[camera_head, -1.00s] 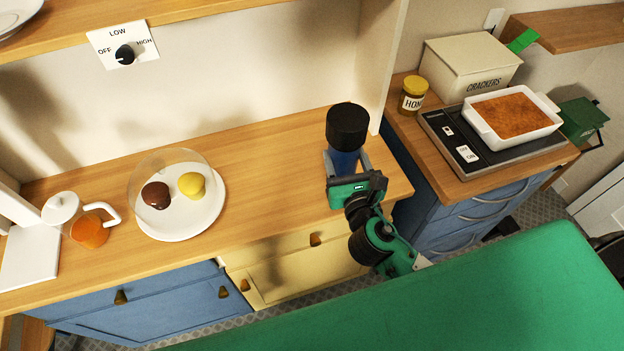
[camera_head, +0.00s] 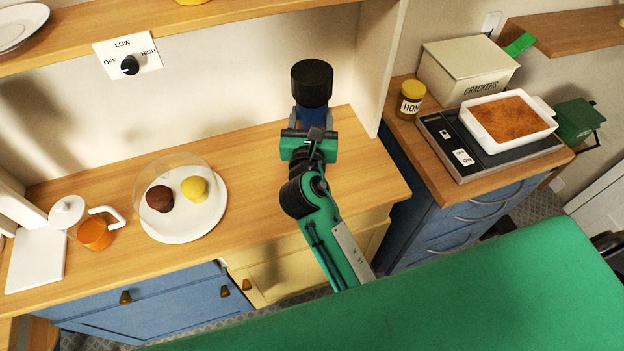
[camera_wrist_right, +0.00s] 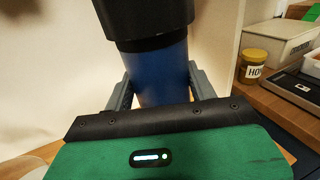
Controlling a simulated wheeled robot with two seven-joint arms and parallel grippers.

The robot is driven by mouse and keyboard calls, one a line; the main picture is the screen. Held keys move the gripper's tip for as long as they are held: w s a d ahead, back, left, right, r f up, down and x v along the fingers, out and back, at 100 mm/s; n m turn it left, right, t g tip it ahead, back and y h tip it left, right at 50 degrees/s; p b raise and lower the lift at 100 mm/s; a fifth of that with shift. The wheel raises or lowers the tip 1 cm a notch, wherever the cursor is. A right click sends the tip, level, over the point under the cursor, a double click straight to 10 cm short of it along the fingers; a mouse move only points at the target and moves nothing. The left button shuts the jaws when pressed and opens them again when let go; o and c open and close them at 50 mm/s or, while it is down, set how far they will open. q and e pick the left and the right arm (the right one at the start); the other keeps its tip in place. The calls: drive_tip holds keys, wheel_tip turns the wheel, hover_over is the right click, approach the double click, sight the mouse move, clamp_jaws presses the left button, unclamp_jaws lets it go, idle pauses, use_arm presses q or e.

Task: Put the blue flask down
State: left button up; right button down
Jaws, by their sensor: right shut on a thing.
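The blue flask (camera_head: 312,116) has a wide black cap (camera_head: 312,82) and is upright in my right gripper (camera_head: 310,122). The right gripper is shut on the flask's blue body, with a grey finger on each side, as the right wrist view shows (camera_wrist_right: 162,80). The flask is over the back of the wooden counter (camera_head: 262,190), near the back wall. Its base is hidden behind the gripper, so I cannot tell whether it touches the counter. My left gripper is not in view.
A white plate (camera_head: 185,232) with two cakes under a clear dome stands left of the flask. An orange-filled jug (camera_head: 95,234) is farther left. An upright panel (camera_head: 378,70) rises to the right. A shelf (camera_head: 200,20) runs above. Counter between plate and arm is bare.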

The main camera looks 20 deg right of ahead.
wheel_tip(320, 180, down, 20)
drive_tip(key=shift+d+r+b, duration=0.1)
drive_tip(key=shift+r+b, duration=0.15)
drive_tip(key=shift+b, duration=0.3)
drive_tip(key=c, duration=0.9)
unclamp_jaws()
drive_tip(key=shift+f, duration=0.2)
drive_tip(key=o, duration=0.4)
drive_tip(key=shift+o, duration=0.2)
drive_tip(key=shift+r, duration=0.15)
drive_tip(key=shift+s, duration=0.15)
drive_tip(key=b+v, duration=0.3)
drive_tip(key=v, duration=0.7)
drive_tip(key=shift+s, duration=0.25)
drive_tip(key=shift+s+a, duration=0.35)
drive_tip(key=shift+s, duration=0.25)
